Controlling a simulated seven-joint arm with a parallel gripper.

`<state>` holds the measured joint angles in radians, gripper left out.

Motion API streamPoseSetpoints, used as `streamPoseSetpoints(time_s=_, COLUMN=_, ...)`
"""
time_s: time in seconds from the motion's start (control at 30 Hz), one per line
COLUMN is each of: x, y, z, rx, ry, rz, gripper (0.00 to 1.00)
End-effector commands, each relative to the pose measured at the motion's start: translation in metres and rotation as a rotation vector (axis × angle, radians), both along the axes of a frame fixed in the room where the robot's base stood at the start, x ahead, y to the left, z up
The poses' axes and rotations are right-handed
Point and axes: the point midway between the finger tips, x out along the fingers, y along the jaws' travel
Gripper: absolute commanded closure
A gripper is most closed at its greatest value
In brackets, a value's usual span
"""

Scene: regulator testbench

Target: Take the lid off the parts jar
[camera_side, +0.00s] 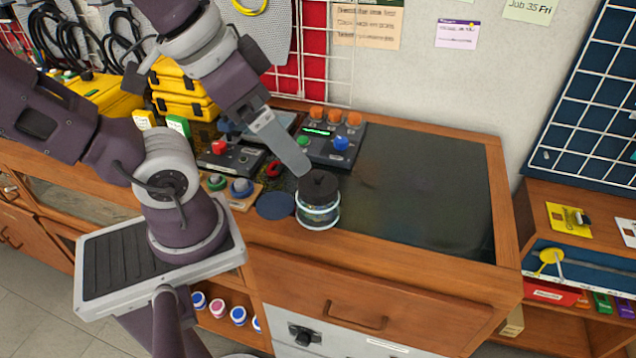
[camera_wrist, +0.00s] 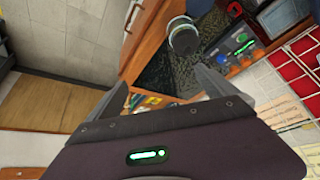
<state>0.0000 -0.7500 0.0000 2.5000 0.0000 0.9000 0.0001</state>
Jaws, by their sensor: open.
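The parts jar (camera_side: 318,214) is a clear round jar with pale bands, standing upright near the front edge of the bench top. Its dark lid (camera_side: 320,184), with a small knob, sits on top of it. My gripper (camera_side: 303,170) is just above and to the left of the lid, apart from it as far as I can tell; only one finger shows clearly there. In the wrist view the lid (camera_wrist: 184,41) lies beyond the fingertips of my gripper (camera_wrist: 162,80), which are spread wide with nothing between them.
A round dark blue pad (camera_side: 275,206) lies left of the jar. Behind stand a control box (camera_side: 330,145) with orange and blue knobs and a smaller box (camera_side: 233,158) with a red button. The dark mat (camera_side: 425,190) to the right is clear.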

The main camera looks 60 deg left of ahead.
Motion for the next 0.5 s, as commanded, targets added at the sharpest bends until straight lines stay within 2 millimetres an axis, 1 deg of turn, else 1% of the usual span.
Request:
streamPoseSetpoints(time_s=0.07, x=0.004, y=0.002, z=-0.002, rx=0.035, ry=0.016, rz=-0.025, gripper=0.03)
streamPoseSetpoints(time_s=0.17, x=0.025, y=0.016, z=-0.015, rx=0.223, ry=0.132, rz=-0.212, gripper=0.03)
streamPoseSetpoints(time_s=0.2, x=0.036, y=0.025, z=-0.025, rx=0.315, ry=0.209, rz=-0.344, gripper=0.03)
streamPoseSetpoints(time_s=0.27, x=0.055, y=0.038, z=-0.042, rx=0.424, ry=0.325, rz=-0.58, gripper=0.03)
streamPoseSetpoints(time_s=0.3, x=0.065, y=0.045, z=-0.054, rx=0.469, ry=0.393, rz=-0.744, gripper=0.03)
streamPoseSetpoints(time_s=0.4, x=0.085, y=0.06, z=-0.084, rx=0.509, ry=0.492, rz=-1.122, gripper=0.03)
streamPoseSetpoints(time_s=0.5, x=0.097, y=0.066, z=-0.104, rx=0.504, ry=0.509, rz=-1.382, gripper=0.03)
